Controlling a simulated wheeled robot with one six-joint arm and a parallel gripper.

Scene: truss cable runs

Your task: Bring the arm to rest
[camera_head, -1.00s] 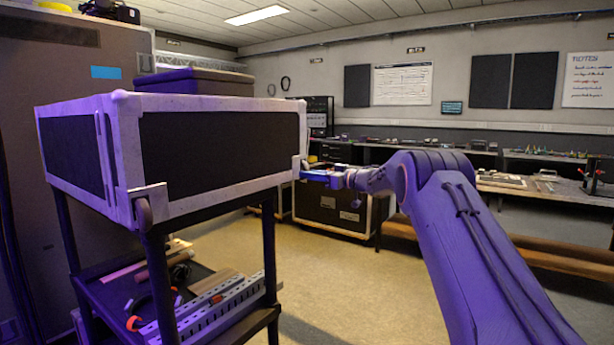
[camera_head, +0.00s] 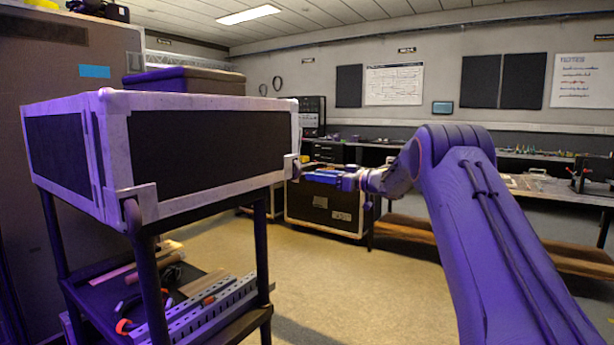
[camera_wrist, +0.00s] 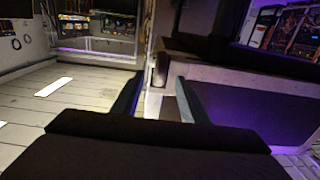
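My gripper (camera_head: 306,174) is at the end of my purple arm, in the middle of the head view. It lies beside the right front corner of a black case with pale edges (camera_head: 205,148). I cannot tell from the head view whether it touches that corner. In the wrist view my gripper (camera_wrist: 158,92) shows two fingers standing well apart. Nothing is visibly held between them; a pale strip and a dark-panelled surface show behind and to the right.
The case stands on a dark cart (camera_head: 262,260) with tools and perforated rails on its lower shelf. A large black flight case (camera_head: 325,213) stands behind my gripper. A workbench (camera_head: 540,188) runs along the back right. The floor in the middle (camera_head: 345,290) is clear.

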